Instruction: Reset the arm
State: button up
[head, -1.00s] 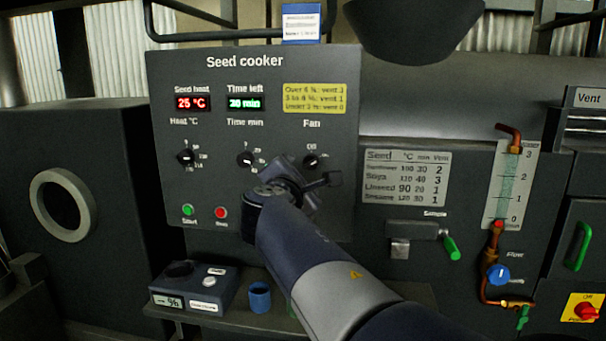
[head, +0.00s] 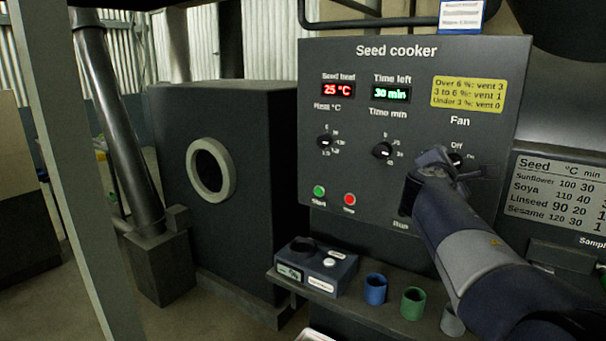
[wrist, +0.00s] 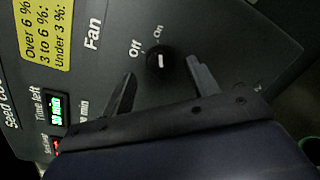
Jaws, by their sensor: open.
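My gripper (wrist: 160,90) is open in the wrist view, its two fingers apart in front of the Seed cooker panel. The black fan knob (wrist: 160,61) shows beyond the gap between the fingertips, with nothing held. Its white mark lies between the Off and On labels, nearer On. In the head view my gripper (head: 468,172) is at the panel's right side, just below the fan knob (head: 457,159). My arm reaches in from the lower right and hides the panel's lower right part. The panel (head: 390,215) reads 25 °C and 30 min.
A shelf below the panel carries a grey-blue meter box (head: 315,268), a blue cup (head: 375,289), a green cup (head: 413,303) and a grey cup (head: 452,320). A dark cabinet with a round port (head: 226,172) stands left. Open floor (head: 60,300) shows at the lower left.

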jog(key=x, duration=0.2)
jog(key=shift+w+d, duration=0.15)
jog(key=shift+w, duration=0.15)
jog(key=shift+s, duration=0.1)
